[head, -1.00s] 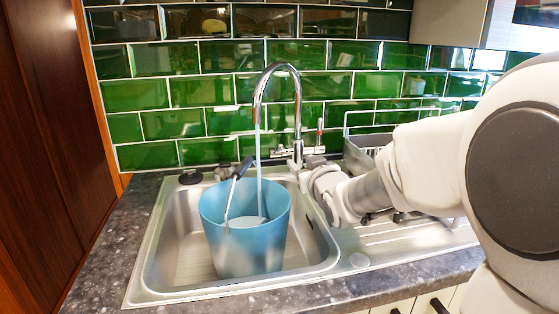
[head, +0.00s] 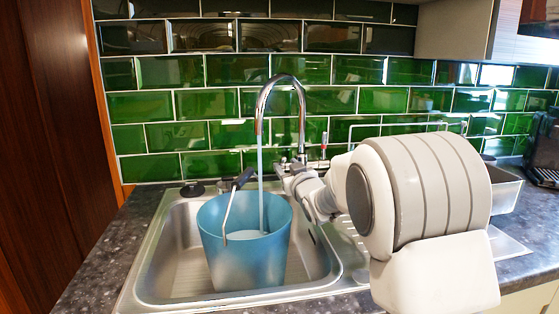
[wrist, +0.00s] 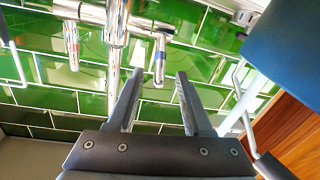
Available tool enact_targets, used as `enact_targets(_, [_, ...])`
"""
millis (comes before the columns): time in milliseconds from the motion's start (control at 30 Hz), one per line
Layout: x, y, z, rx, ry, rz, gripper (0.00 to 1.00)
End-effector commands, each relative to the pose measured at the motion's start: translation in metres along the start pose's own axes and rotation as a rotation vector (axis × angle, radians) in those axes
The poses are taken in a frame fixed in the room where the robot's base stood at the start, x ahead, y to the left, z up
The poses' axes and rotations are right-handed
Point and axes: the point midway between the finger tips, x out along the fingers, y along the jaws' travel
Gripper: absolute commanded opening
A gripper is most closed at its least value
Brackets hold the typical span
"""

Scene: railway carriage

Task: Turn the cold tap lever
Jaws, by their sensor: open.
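The chrome tap (head: 300,105) stands behind the sink, with a stream of water (head: 261,185) falling from its spout. In the wrist view, the cold tap lever (wrist: 160,60) is a short chrome rod with a blue mark. The hot lever (wrist: 73,45) with a red mark is left of it. My gripper (wrist: 160,74) is open and empty. Its two fingertips lie on either side of the cold lever's end in the picture; I cannot tell whether they touch it. In the head view, my wrist is beside the tap base, and the fingers and cold lever are hard to make out.
A blue bucket (head: 245,262) with water in it stands in the steel sink (head: 178,260) under the spout; its handle is raised. The bucket also shows at the wrist view's right edge (wrist: 290,60). A dish rack (head: 505,188) stands right of the sink, before the green tiled wall (head: 235,105).

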Motion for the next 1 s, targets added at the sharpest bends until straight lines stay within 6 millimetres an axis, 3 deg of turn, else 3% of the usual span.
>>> enact_targets(200, [0.035,0.0,0.001,-0.001,0.001,0.0,0.51])
enact_targets(500, [0.067,0.0,0.001,-0.001,0.0,0.0,0.51])
enact_targets(967, [0.074,0.0,0.0,-0.001,0.0,0.0,0.51])
enact_targets(1000, [0.074,0.0,0.0,-0.001,0.0,0.0,0.43])
